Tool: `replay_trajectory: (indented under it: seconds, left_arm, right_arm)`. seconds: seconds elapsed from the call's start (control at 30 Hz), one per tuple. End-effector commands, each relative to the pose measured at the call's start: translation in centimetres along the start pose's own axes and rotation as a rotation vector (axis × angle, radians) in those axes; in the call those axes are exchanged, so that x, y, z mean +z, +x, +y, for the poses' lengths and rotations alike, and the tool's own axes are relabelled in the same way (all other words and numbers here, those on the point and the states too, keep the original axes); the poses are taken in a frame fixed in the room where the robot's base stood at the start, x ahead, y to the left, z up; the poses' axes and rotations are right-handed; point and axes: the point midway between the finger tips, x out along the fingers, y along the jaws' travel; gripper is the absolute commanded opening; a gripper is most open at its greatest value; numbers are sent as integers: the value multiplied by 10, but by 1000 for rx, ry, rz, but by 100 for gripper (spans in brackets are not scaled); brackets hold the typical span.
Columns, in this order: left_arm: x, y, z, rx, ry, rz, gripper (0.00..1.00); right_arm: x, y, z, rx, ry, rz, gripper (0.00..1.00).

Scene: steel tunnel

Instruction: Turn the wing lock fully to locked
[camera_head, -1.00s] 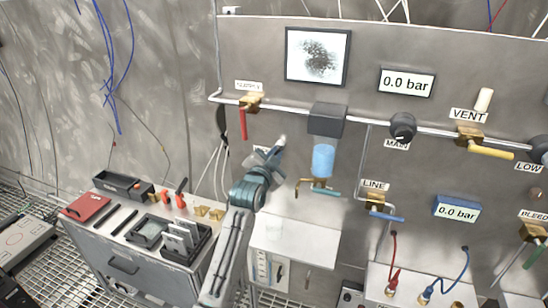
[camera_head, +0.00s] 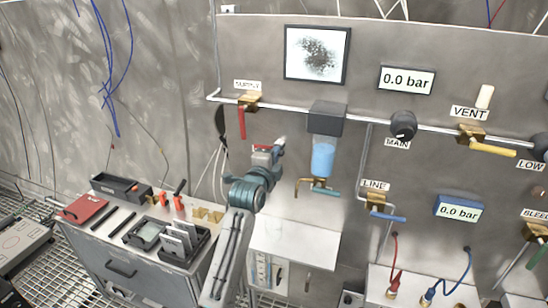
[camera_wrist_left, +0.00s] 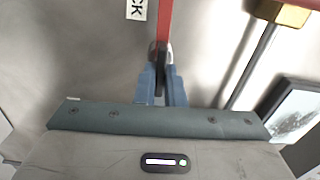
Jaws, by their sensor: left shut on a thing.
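The wing lock shows in the left wrist view as a red bar (camera_wrist_left: 166,22) running up from a dark, rounded part between my fingers. In the head view a small red piece (camera_head: 262,148) shows at my left gripper. My left gripper (camera_wrist_left: 160,82) is shut on the wing lock, with its blue fingers on either side of the dark part. In the head view the left gripper (camera_head: 277,148) is against the panel, below and right of the supply valve. A label (camera_wrist_left: 137,9) ending in "CK" is beside the bar. The fingers hide part of the lock. My right gripper is not in view.
The brass supply valve (camera_head: 249,100) with a hanging red lever (camera_head: 242,122) is above left. A blue filter bowl (camera_head: 323,158) stands close on the right. A white shelf (camera_head: 295,240) is below. A tool cabinet (camera_head: 130,265) stands at lower left.

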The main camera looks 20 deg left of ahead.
Motion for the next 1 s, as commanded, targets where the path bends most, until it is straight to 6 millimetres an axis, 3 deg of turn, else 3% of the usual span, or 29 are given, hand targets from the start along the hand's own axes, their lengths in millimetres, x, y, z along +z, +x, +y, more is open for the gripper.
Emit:
replay_trajectory:
  seconds: [0.7, 0.73, 0.8, 1.0]
  left_arm:
    - [0, 0, 3, 5, 71, 0, 0]
    - [0, 0, 3, 5, 71, 0, 15]
    - [0, 0, 3, 4, 70, 0, 29]
    - [0, 0, 2, 2, 70, 0, 31]
  right_arm:
    - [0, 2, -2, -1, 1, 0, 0]
    - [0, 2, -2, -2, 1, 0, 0]
    - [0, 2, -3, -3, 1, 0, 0]
    - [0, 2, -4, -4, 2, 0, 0]
